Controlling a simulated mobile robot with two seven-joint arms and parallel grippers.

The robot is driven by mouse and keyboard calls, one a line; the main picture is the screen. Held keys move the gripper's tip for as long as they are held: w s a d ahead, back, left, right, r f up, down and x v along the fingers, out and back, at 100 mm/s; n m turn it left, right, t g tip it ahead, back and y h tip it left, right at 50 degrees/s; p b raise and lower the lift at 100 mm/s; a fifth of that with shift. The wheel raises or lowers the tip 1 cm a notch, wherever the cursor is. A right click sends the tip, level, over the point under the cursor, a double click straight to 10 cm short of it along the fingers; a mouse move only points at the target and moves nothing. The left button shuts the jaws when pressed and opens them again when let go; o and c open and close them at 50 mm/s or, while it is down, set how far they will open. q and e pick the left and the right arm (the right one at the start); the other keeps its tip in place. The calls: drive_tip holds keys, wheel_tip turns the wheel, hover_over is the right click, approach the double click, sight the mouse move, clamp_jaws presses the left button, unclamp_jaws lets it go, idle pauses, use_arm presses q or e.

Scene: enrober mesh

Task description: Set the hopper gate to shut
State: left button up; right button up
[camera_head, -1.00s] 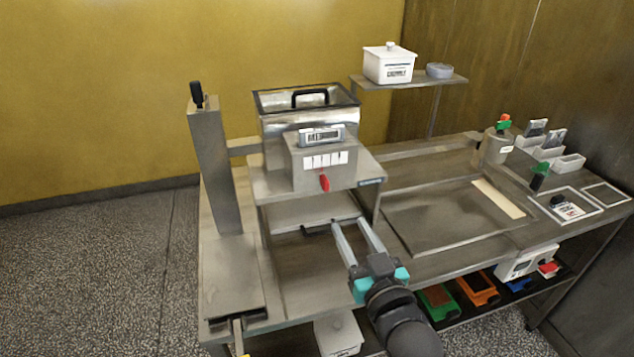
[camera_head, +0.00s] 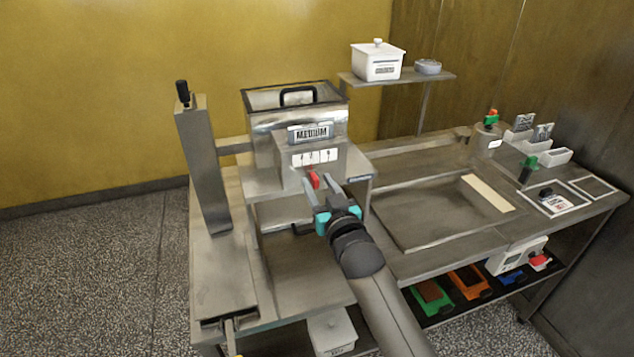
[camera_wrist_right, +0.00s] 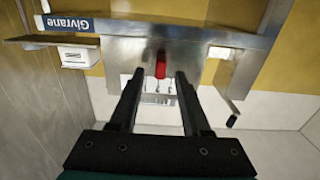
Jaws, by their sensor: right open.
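The hopper (camera_head: 297,118) is a steel bin with a black handle on top, mounted over the bench. On its front are a plate reading "MEDIUM" (camera_head: 311,133) and a white scale strip (camera_head: 315,157). The red gate lever (camera_head: 314,179) sits below the strip. My right gripper (camera_head: 321,185) is open, with its fingertips at the lever. In the right wrist view the red lever (camera_wrist_right: 160,66) shows between the open fingertips (camera_wrist_right: 160,75), with gaps on both sides. The strip's marks are too small to read surely. My left gripper is out of view.
A steel post with a black knob (camera_head: 183,93) stands left. A shelf with a white lidded tub (camera_head: 378,62) is behind right. A flat tray (camera_head: 440,215) lies right on the bench. Coloured boxes (camera_head: 468,281) sit on the lower shelf.

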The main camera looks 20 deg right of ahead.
drive_tip(key=shift+w, duration=0.65)
clamp_jaws()
idle(1.1)
